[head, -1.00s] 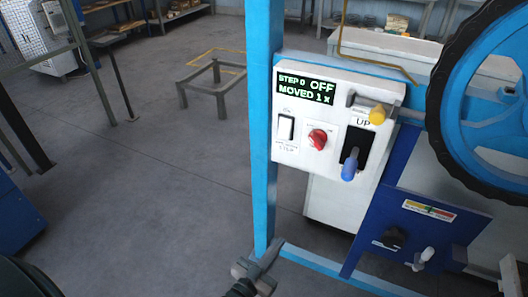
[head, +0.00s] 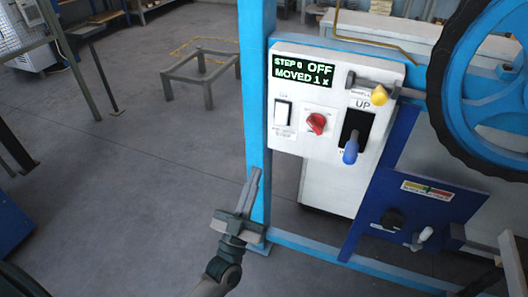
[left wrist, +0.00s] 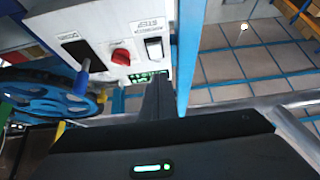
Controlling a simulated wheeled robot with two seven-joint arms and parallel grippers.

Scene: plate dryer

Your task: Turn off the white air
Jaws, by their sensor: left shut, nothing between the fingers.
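My left gripper (head: 253,178) is shut and empty. It points upward beside the blue post, below and left of the white control box (head: 292,150), with a gap to the box. The lower blue panel (head: 455,205) carries a small white-tipped lever (head: 424,235), a black knob (head: 392,219) and a coloured gauge strip. The box carries a white rocker switch (head: 282,113), a red knob (head: 317,123), and a blue-handled lever (head: 351,150) in a slot marked UP. Its display reads STEP 0, OFF, MOVED 1 x. In the left wrist view the closed fingers (left wrist: 158,95) lie before the box.
A blue post (head: 256,90) stands left of the box. A yellow knob (head: 379,95) sticks out at the box's upper right. A large blue wheel (head: 450,75) with a black rim is at right. A low blue rail (head: 310,262) runs along the front.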

